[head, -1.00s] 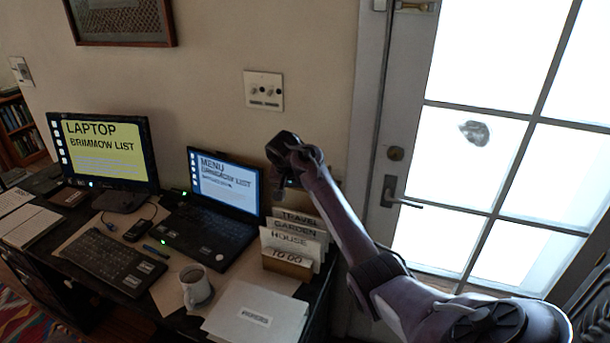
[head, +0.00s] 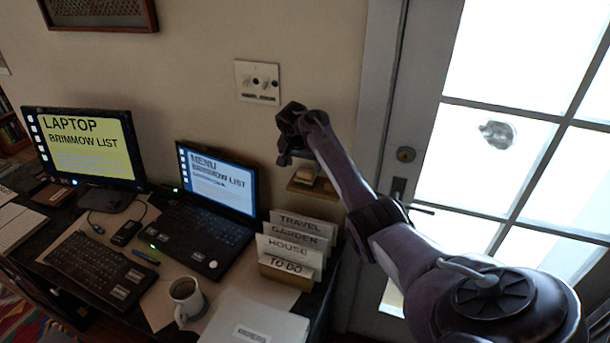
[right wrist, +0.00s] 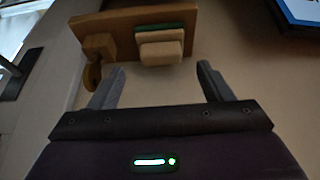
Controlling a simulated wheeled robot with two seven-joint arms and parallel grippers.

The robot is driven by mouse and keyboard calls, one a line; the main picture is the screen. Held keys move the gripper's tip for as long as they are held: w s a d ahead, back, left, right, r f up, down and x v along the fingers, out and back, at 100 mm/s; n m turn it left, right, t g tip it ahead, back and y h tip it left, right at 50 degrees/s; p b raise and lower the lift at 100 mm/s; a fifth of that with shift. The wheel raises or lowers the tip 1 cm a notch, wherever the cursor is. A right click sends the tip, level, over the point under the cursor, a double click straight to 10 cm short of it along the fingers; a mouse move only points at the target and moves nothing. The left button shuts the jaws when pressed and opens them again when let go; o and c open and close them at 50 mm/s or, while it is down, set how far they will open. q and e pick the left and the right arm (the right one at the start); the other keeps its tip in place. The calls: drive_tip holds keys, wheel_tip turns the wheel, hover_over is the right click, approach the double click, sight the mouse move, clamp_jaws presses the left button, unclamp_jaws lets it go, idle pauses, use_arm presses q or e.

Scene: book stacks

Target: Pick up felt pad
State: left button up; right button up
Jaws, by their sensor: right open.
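A small wooden wall shelf (right wrist: 120,28) holds a short stack of soft-looking pieces: a thin green one (right wrist: 167,27), a tan one (right wrist: 160,36) and a pale beige block (right wrist: 160,53). I cannot tell for certain which is the felt pad. My right gripper (right wrist: 160,78) is open and empty. In the right wrist view its fingers point toward the shelf, one on each side of the stack's line and apart from it. My left gripper is not in view.
Below is a desk with a monitor (head: 85,148), a laptop (head: 217,180), a keyboard (head: 100,270), a mug (head: 187,300) and a card holder (head: 285,271) close under the shelf. A glazed door (head: 480,195) stands to the right. A wooden peg (right wrist: 98,48) sits beside the stack.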

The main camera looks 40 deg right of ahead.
sight(305, 171)
drive_tip(key=x, duration=0.3)
drive_tip(key=shift+w+d+f, duration=0.1)
drive_tip(key=shift+f, duration=0.2)
drive_tip(key=c, duration=0.7)
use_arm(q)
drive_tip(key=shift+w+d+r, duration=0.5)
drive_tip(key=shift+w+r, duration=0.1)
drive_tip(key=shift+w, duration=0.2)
use_arm(e)
drive_tip(key=c, duration=0.4)
